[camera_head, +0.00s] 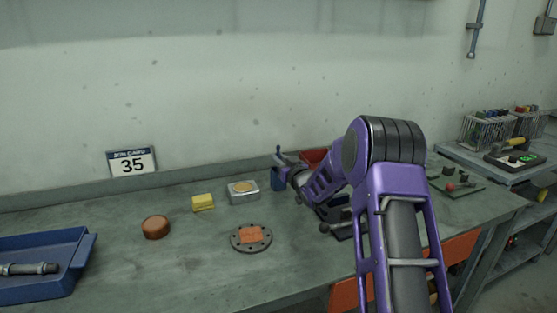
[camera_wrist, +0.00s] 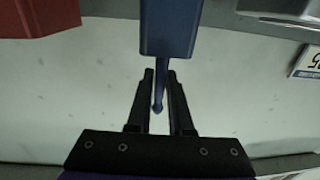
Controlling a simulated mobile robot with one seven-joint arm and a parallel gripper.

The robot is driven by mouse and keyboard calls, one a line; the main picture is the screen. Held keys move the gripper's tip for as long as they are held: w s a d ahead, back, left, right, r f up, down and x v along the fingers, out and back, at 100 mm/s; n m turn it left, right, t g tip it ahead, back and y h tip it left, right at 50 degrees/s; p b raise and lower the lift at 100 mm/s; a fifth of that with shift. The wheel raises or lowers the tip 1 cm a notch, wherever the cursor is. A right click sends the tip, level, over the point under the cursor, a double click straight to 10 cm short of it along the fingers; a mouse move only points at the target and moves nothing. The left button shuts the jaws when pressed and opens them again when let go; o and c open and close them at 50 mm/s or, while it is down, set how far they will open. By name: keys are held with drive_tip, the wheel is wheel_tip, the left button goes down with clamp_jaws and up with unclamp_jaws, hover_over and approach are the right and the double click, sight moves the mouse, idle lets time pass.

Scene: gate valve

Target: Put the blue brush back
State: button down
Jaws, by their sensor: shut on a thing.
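My gripper (camera_wrist: 162,75) is shut on the blue brush (camera_wrist: 158,98), with its thin handle between the two black fingers in the wrist view. That view is upside down. The handle runs into a blue box-shaped body (camera_wrist: 168,30); I cannot tell whether this is a holder around the brush. No bristles show. In the head view the blue box-shaped body (camera_head: 277,179) is at the back of the bench, with the handle upright above it. My gripper (camera_head: 284,158) is small and partly hidden there, beside the handle.
A red bin (camera_head: 314,156) is close behind my forearm. A metal tin (camera_head: 243,191), yellow sponge (camera_head: 203,202), brown round piece (camera_head: 156,227) and round flange (camera_head: 251,238) lie on the bench. A blue tray (camera_head: 82,262) is at left. The bench's front middle is clear.

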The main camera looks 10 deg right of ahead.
drive_tip(key=shift+f, duration=0.15)
drive_tip(key=c, duration=0.8)
unclamp_jaws()
drive_tip(key=shift+r, duration=0.3)
drive_tip(key=v, duration=0.7)
drive_tip(key=shift+s, duration=0.25)
drive_tip(key=shift+r, duration=0.1)
